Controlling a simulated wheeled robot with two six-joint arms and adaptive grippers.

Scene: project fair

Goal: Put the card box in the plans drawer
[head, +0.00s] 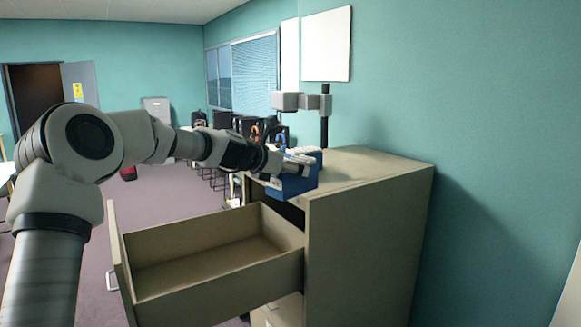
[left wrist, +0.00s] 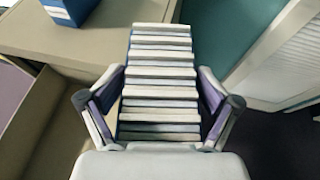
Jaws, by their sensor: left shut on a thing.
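The card box (head: 288,186) is blue and filled with a row of white cards. In the left wrist view its cards (left wrist: 160,75) fill the space between the fingers. My left gripper (head: 287,166) is shut on it, also seen in the left wrist view (left wrist: 160,105). The box is at the front edge of the cabinet top, near the back end of the open drawer; I cannot tell whether it touches the top. The plans drawer (head: 225,287) is pulled out of the cabinet, and its visible interior is empty. My right gripper is out of view.
The beige cabinet (head: 368,235) stands against the teal wall. A grey device on a black post (head: 324,130) rises behind its top. Another blue object (left wrist: 70,8) sits on the cabinet top in the left wrist view. Chairs and bags (head: 245,130) stand farther back.

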